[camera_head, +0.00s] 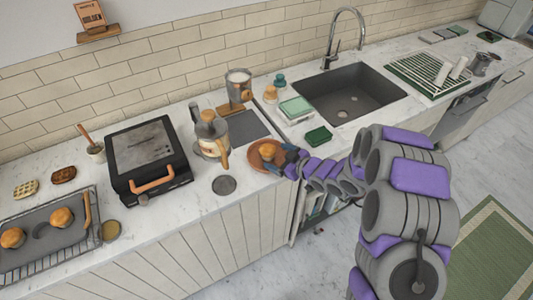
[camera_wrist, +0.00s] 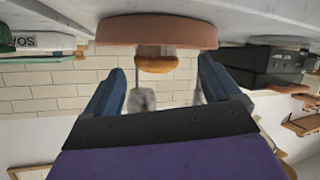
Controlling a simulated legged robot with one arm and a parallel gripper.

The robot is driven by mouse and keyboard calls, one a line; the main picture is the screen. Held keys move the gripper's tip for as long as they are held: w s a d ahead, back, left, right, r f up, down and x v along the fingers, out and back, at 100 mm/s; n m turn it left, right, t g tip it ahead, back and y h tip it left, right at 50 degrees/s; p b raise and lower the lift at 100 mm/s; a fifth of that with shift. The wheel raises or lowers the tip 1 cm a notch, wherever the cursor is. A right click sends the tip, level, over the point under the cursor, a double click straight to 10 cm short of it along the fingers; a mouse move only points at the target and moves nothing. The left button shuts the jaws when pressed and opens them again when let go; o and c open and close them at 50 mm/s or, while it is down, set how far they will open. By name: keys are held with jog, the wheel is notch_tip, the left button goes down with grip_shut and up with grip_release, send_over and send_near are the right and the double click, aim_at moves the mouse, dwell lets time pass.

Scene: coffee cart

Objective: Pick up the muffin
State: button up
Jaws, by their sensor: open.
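One muffin (camera_head: 267,152) sits on a round terracotta plate (camera_head: 253,163) near the counter's front edge. My gripper (camera_head: 284,157) is at the right side of this plate, close to the muffin. The wrist view is upside down; there the muffin (camera_wrist: 157,63) shows between my two spread blue fingers, with the plate (camera_wrist: 157,30) above it in the picture. My gripper (camera_wrist: 160,68) is open with nothing held. Whether a finger touches the muffin or plate cannot be told. Two more muffins (camera_head: 62,217) (camera_head: 12,238) are on a dark tray at the far left.
A glass pot (camera_head: 211,135) with a wooden handle stands left of the plate, with a dark round coaster (camera_head: 223,185) nearby. A black grill (camera_head: 148,160) is further left. The sink (camera_head: 350,95) and a small green box (camera_head: 318,136) lie to the right.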

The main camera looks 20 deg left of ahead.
aim_at(273, 153)
jog(key=shift+w+a+f, duration=0.2)
jog(key=shift+a+f, duration=0.05)
jog(key=shift+a, duration=0.15)
jog(key=shift+w+a+f+b, duration=0.4)
jog(key=shift+w+a+b, duration=0.2)
jog(key=shift+w+a, duration=0.15)
jog(key=shift+s+x, duration=0.2)
jog(key=shift+x, duration=0.85)
jog(key=shift+a+r, duration=0.1)
jog(key=shift+c, duration=1)
jog(key=shift+d+r, duration=0.1)
jog(key=shift+d, duration=0.3)
jog(key=c, duration=0.4)
jog(key=shift+a, duration=0.15)
jog(key=c, duration=0.5)
jog(key=shift+a, duration=0.15)
